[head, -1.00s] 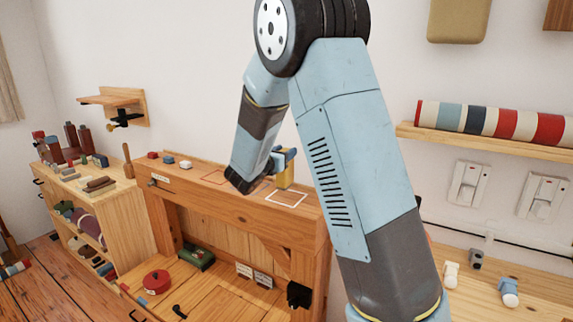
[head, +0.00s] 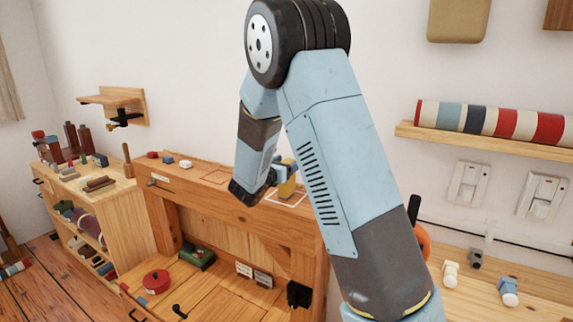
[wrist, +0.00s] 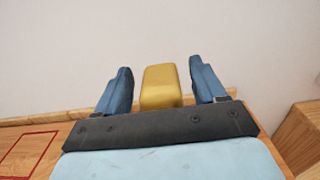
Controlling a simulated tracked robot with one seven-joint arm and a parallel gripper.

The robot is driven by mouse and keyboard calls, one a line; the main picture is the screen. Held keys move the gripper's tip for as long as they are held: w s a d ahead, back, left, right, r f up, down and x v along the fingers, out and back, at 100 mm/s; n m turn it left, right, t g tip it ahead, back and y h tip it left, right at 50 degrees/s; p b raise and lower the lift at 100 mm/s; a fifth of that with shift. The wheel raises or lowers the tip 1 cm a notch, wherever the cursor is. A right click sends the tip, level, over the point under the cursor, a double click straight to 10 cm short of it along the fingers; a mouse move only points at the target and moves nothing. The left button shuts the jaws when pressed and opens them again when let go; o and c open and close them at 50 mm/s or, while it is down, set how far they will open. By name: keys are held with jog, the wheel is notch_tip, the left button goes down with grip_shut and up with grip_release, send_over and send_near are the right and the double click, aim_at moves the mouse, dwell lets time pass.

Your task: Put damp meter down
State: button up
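The damp meter appears as a yellow block (head: 288,188) on the wooden ledge (head: 235,198), at the white outlined square (head: 283,202). It looks upright, and my arm partly hides it. In the wrist view the yellow block (wrist: 161,87) stands between the two blue fingers of my gripper (wrist: 162,85), with a visible gap on each side. My gripper is open around it; in the head view it (head: 282,168) is at the ledge, largely hidden by my arm.
A red outlined square lies left on the ledge (head: 216,176) and shows in the wrist view (wrist: 28,152). Small blocks (head: 170,160) stand at the ledge's left end. The wall is close behind. A striped roll (head: 490,121) lies on a shelf to the right.

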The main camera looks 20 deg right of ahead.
jog(key=v, duration=1.2)
jog(key=s+d+r+m+g+y, duration=0.1)
jog(key=s+d+r+m+g, duration=0.2)
jog(key=s+d+m+g, duration=0.35)
jog(key=s+d+r+m+g+y, duration=0.1)
jog(key=s+d+r+m+g, duration=0.15)
jog(key=s+d+m, duration=0.65)
jog(key=s+a+r+m+t+y, duration=0.1)
jog(key=s+a+r+m+y, duration=0.1)
jog(key=s+m+y, duration=0.3)
jog(key=s+a+r+m+y, duration=0.2)
jog(key=s+a+m+y, duration=0.2)
jog(key=s, duration=0.9)
jog(key=shift+a+r+m+t+y, duration=0.15)
jog(key=shift+a+m+t+y, duration=0.25)
jog(key=shift+m+y, duration=0.7)
jog(key=shift+c, duration=0.5)
